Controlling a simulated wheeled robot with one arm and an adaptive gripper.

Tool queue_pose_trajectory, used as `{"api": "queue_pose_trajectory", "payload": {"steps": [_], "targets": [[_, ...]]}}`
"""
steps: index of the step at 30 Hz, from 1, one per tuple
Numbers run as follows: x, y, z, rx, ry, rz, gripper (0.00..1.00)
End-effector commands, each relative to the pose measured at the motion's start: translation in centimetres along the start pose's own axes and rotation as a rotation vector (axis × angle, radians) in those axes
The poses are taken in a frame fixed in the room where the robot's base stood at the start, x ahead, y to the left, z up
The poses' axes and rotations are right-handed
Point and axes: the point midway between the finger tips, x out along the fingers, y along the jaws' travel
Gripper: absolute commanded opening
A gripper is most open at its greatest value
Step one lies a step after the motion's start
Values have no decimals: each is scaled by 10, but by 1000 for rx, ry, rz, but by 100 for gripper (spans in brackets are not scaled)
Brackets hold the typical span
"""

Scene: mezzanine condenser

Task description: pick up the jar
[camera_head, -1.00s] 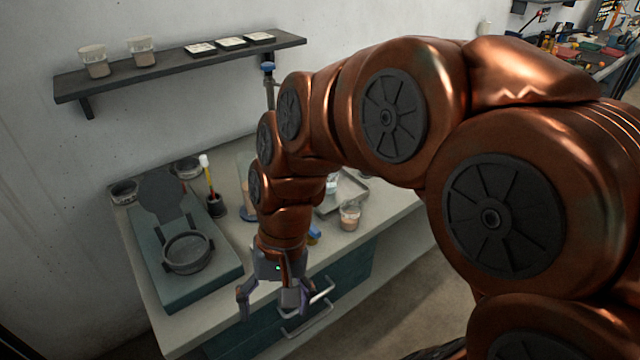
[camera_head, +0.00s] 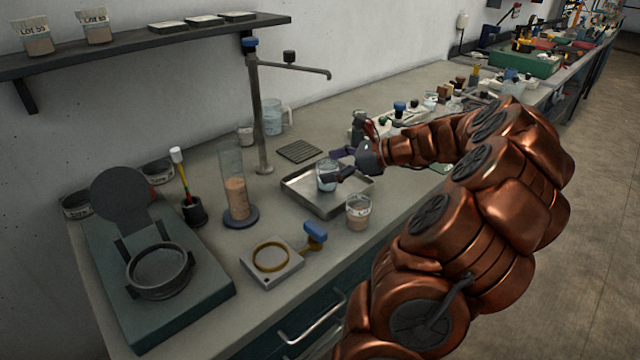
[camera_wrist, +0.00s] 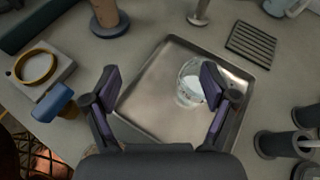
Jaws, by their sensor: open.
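A small clear glass jar (camera_head: 327,175) with pale, whitish contents stands upright in the shallow metal tray (camera_head: 297,190). My gripper (camera_head: 337,166) is open and reaches in from the right, its fingers at the jar in the head view. In the wrist view the jar (camera_wrist: 190,82) is between the two spread fingers, nearer the right one, a little beyond the fingertips. My gripper (camera_wrist: 167,88) holds nothing. I cannot tell whether a finger touches the jar.
A second glass (camera_head: 359,212) with brownish contents stands by the tray's front edge. A measuring cylinder (camera_head: 235,185), a tap (camera_head: 260,110), a ring on a block (camera_head: 271,260) and a slotted dark pad (camera_head: 299,151) surround the tray. Dark bottles (camera_wrist: 280,144) stand to its right.

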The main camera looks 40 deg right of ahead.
Motion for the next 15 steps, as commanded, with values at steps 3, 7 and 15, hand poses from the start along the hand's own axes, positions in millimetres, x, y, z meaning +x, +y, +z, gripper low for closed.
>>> {"api": "queue_pose_trajectory", "payload": {"steps": [3, 7, 15], "targets": [[-19, -25, -38, 109, -33, -82, 85], [-16, -28, -55, 126, -38, -95, 85], [-17, -33, -74, 154, -47, -119, 85]]}}
